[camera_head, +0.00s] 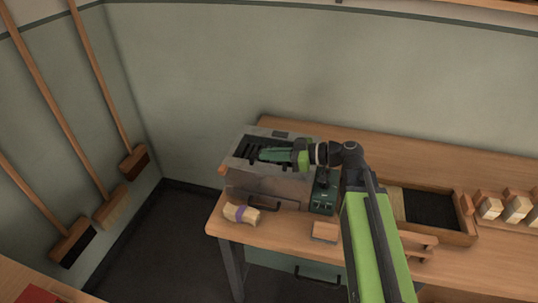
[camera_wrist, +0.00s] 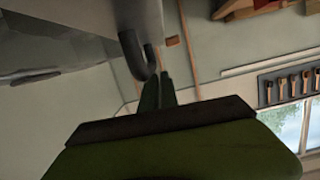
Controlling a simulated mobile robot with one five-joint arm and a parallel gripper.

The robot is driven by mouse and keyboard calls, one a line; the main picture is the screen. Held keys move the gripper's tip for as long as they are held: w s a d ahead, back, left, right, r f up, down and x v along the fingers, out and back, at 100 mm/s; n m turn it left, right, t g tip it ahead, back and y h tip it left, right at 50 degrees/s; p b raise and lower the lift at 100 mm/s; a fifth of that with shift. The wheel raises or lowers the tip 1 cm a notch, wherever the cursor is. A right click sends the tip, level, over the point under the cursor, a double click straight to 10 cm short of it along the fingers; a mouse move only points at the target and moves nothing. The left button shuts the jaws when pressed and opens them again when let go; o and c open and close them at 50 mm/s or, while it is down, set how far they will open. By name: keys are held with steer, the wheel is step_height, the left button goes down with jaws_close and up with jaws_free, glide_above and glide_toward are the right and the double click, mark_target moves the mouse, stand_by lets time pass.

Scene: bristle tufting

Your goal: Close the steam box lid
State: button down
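The steam box (camera_head: 238,179) is a grey metal box at the left end of the bench. Its top shows a dark slotted opening inside a grey rim. A dark handle (camera_head: 265,207) shows low at its front; I cannot tell whether it belongs to the lid. My gripper (camera_head: 262,155) is over the opening, reaching in from the right. In the wrist view the fingers of my gripper (camera_wrist: 158,88) are close together, with nothing seen between them. A dark curved handle (camera_wrist: 139,55) on a grey metal part is just beyond them; contact is unclear.
A small green unit (camera_head: 324,196) stands right of the box. A bristle bundle with a purple band (camera_head: 241,214) and a wooden block (camera_head: 325,231) lie in front. A dark-floored wooden tray (camera_head: 463,240) and several brushes are farther right. Long brooms (camera_head: 112,207) lean on the left wall.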

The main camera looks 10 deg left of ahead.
steer(key=shift+f, duration=0.25)
step_height(320, 180, up, 6)
steer(key=s+p, duration=0.1)
steer(key=p, duration=0.5)
steer(key=f+v, duration=0.2)
steer(key=v, duration=0.7)
steer(key=shift+s+d+r, duration=0.2)
steer(key=shift+d+r, duration=0.1)
steer(key=shift+d, duration=0.2)
